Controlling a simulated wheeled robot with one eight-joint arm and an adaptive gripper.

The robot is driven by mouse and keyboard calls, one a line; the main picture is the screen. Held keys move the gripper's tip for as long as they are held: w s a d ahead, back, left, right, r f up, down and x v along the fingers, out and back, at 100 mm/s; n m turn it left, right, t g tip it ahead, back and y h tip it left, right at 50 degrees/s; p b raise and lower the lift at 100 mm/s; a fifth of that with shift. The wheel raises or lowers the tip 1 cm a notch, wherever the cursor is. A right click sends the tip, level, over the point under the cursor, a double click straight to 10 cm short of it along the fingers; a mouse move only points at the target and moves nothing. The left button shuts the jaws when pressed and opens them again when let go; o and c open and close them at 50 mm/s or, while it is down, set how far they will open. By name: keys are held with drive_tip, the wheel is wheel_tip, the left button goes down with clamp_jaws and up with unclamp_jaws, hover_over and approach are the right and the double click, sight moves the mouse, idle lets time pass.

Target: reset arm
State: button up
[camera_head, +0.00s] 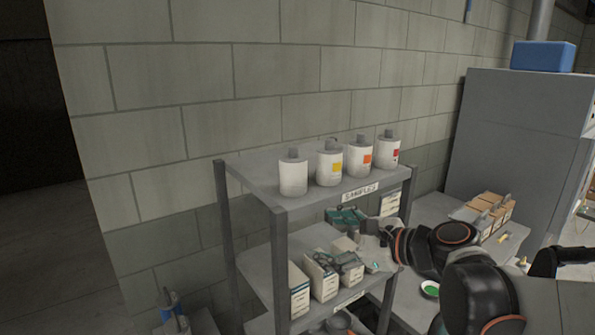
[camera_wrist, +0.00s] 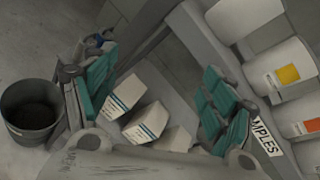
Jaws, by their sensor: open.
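My gripper (camera_head: 342,238) is at the front right of the grey shelf rack, at the height between its top and middle shelves. In the wrist view, my gripper (camera_wrist: 160,78) has its two teal-padded fingers spread wide with nothing held between them. White boxes (camera_wrist: 145,120) show beyond and between the fingers, apparently on the middle shelf. Whether a finger touches a box cannot be told. My arm extends in from the right in the head view and hides part of the rack's right side.
The rack's top shelf (camera_head: 262,172), labelled "SAMPLES", bears several white bottles (camera_head: 330,165). Boxes (camera_head: 321,277) stand on the middle shelf. A table (camera_head: 428,210) with small boxes (camera_head: 490,212) and a grey cabinet (camera_head: 515,140) are right. A dark bin (camera_wrist: 32,122) stands on the floor.

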drive_tip(key=s+d+f+n+g+h+b, duration=0.1)
drive_tip(key=s+d+f+n+h+b, duration=0.4)
drive_tip(key=f, duration=0.8)
drive_tip(key=s+d+f+n+g+h+b, duration=0.1)
drive_tip(key=s+d+f+n+h+b, duration=0.5)
drive_tip(key=s+f+n+b, duration=0.4)
drive_tip(key=s+d+f+n, duration=0.1)
drive_tip(key=s+f+n, duration=0.2)
drive_tip(key=s+n, duration=0.1)
drive_tip(key=shift+f+n+b, duration=0.15)
drive_tip(key=shift+n+b, duration=0.2)
drive_tip(key=shift+n, duration=0.25)
drive_tip(key=shift+d, duration=0.1)
